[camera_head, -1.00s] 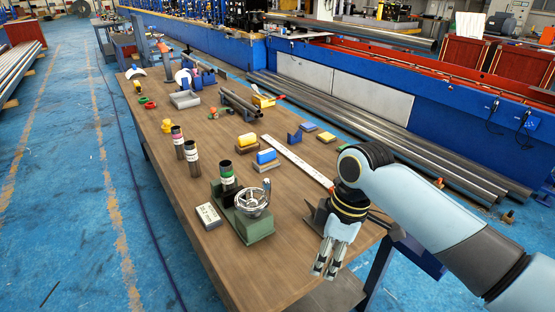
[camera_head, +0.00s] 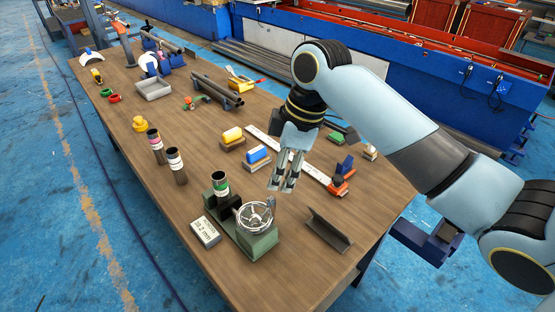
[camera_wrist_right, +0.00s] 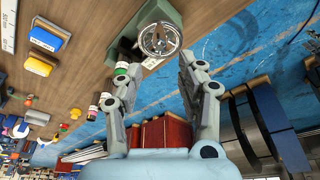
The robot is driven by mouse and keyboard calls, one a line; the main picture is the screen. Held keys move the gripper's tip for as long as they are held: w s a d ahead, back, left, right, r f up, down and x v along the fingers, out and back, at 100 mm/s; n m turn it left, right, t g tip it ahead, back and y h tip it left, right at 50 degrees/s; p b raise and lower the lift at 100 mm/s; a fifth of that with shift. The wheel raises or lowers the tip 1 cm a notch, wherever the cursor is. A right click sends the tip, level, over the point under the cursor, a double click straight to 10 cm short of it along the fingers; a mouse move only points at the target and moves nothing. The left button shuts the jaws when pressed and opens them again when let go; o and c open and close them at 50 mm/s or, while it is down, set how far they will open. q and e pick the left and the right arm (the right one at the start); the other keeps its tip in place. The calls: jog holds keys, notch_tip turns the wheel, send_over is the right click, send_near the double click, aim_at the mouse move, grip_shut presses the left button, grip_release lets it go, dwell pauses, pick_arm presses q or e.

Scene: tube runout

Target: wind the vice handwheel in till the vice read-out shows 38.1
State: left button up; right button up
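The green vice (camera_head: 262,244) stands on the front part of the table, with its silver handwheel (camera_head: 255,217) on top. A dark tube with a green-and-white band (camera_head: 220,186) stands upright at the vice's jaws. The read-out box (camera_head: 206,232) lies left of the vice; its small figures look like 38.2 mm. My right gripper (camera_head: 283,185) is above the table, behind and right of the handwheel, apart from it. In the right wrist view its fingers (camera_wrist_right: 157,66) are spread and empty, with the handwheel (camera_wrist_right: 160,39) beyond their tips. My left gripper is not in view.
Two upright tubes (camera_head: 175,166) stand left of the vice. A dark angle bar (camera_head: 329,230) lies to its right. Yellow (camera_head: 232,135) and blue (camera_head: 257,155) blocks and a long white ruler (camera_head: 318,173) lie behind. The table's front left is clear.

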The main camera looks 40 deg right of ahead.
aim_at(271, 199)
jog(key=x, duration=0.3)
jog(key=shift+f, duration=0.15)
jog(key=b+x, duration=0.1)
jog(key=x, duration=0.2)
jog(key=b+x, duration=0.2)
jog(key=shift+w+a+f+b, duration=0.1)
jog(key=shift+w+f+b, duration=0.05)
jog(key=shift+f+b, duration=0.2)
jog(key=shift+r+p, duration=0.3)
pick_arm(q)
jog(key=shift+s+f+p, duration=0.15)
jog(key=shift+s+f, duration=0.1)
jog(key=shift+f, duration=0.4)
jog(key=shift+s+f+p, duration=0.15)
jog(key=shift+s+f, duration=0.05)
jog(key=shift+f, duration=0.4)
pick_arm(e)
jog(key=shift+f, duration=0.1)
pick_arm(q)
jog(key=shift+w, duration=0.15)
pick_arm(e)
jog(key=shift+c, duration=0.5)
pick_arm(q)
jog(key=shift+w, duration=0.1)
pick_arm(e)
grip_shut()
